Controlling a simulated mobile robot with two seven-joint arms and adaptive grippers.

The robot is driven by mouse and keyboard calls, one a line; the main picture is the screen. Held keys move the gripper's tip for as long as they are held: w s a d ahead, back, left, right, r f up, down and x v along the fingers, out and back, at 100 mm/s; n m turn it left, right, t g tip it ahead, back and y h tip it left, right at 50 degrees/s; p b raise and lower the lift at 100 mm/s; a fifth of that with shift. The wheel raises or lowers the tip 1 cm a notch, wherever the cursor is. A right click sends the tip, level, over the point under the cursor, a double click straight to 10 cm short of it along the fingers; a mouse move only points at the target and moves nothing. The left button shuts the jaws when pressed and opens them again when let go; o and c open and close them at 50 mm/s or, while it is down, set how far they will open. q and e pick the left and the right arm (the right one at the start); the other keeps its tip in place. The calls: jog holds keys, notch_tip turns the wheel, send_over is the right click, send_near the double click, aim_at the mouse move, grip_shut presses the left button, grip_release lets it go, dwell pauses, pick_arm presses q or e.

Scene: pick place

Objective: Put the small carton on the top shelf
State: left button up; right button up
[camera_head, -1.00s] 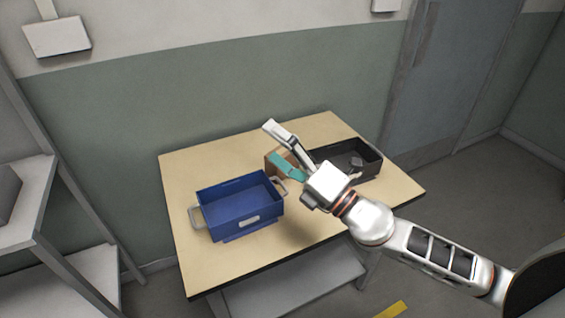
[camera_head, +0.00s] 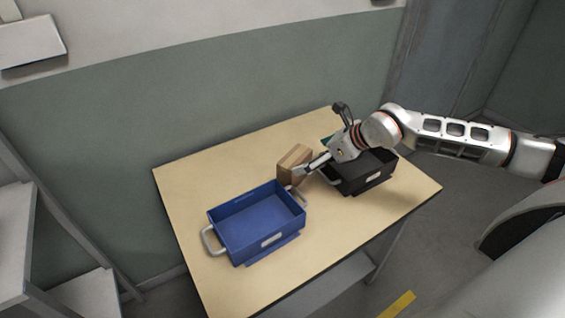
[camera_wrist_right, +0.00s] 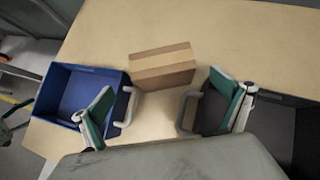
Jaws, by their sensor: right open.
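The small carton (camera_head: 292,163) is a brown cardboard box with a lighter tape band, standing on the wooden table between the blue crate and the black crate. It also shows in the right wrist view (camera_wrist_right: 162,68), just beyond the fingers. My right gripper (camera_wrist_right: 165,112) is open and empty, with its green-padded fingers spread apart on the carton's near side. In the head view the right gripper (camera_head: 312,158) is beside the carton, partly over the black crate. The shelf unit (camera_head: 20,235) at the left edge shows only in part, and its top shelf cannot be told. My left gripper is not in view.
A blue crate (camera_head: 258,226) with grey handles stands left of the carton. A black crate (camera_head: 368,178) stands right of it under my right arm. Their handles lie close to the right fingers. The table (camera_head: 200,172) is bare at its back left.

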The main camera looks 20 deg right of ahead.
aim_at(298, 157)
jog(key=shift+w+a+f, duration=0.1)
jog(key=shift+w, duration=0.1)
jog(key=shift+x, duration=0.75)
jog(key=shift+w+a+f, duration=0.15)
jog(key=shift+w+f, duration=0.05)
jog(key=shift+w, duration=0.05)
jog(key=p+x, duration=0.1)
jog(key=x, duration=0.3)
jog(key=shift+w+r, duration=0.1)
jog(key=shift+w, duration=0.2)
jog(key=shift+w+f, duration=0.2)
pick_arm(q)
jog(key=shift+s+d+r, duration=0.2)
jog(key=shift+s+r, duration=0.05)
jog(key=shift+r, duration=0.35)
pick_arm(e)
jog(key=c, duration=1.4)
jog(key=shift+r, duration=0.1)
